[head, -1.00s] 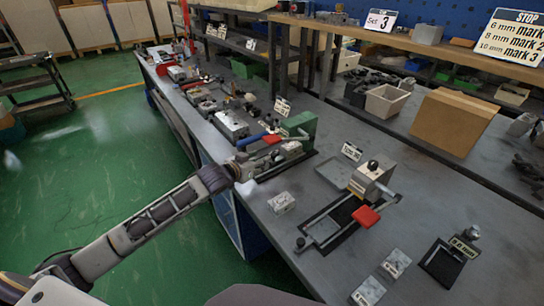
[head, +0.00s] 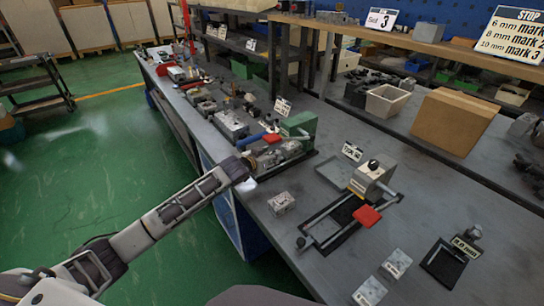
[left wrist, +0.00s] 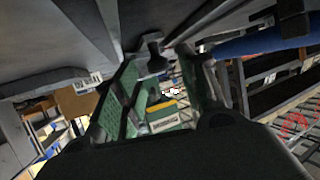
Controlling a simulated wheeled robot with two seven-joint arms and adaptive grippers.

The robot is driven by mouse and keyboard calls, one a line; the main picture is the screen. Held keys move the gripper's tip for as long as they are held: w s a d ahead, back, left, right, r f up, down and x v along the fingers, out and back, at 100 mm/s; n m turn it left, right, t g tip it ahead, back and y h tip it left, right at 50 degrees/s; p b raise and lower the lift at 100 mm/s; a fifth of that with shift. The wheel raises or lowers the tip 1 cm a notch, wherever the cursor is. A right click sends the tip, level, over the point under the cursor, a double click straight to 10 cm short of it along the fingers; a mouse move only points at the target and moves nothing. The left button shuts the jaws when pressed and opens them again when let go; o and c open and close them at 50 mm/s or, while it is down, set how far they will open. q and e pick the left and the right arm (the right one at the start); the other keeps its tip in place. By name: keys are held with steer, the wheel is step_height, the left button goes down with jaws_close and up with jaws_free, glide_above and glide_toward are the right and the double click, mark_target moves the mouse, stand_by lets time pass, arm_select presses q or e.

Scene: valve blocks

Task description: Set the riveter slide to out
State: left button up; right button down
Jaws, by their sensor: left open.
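The head view shows two bench devices, and I cannot read which label names the riveter. One is a green-ended machine (head: 298,124) with red and blue handles. The other is a grey block fixture (head: 371,178) on a black frame, with a red tab (head: 367,215) and a dark knob at its near-left end. My left gripper (head: 249,184) is small in this view, at the bench edge beside the green-ended machine's near end; I see nothing held. In the left wrist view its open jaws (left wrist: 166,92) frame green and grey parts. My right gripper is out of view.
A small metal block (head: 281,203) sits on the bench near my left gripper. Small plates (head: 396,264) and a black stand (head: 443,263) lie at the near right. A cardboard box (head: 454,120) and a bin (head: 387,102) stand behind. Green floor is open at left.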

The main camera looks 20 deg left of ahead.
arm_select(q)
steer(key=shift+x, duration=0.9)
jaws_close()
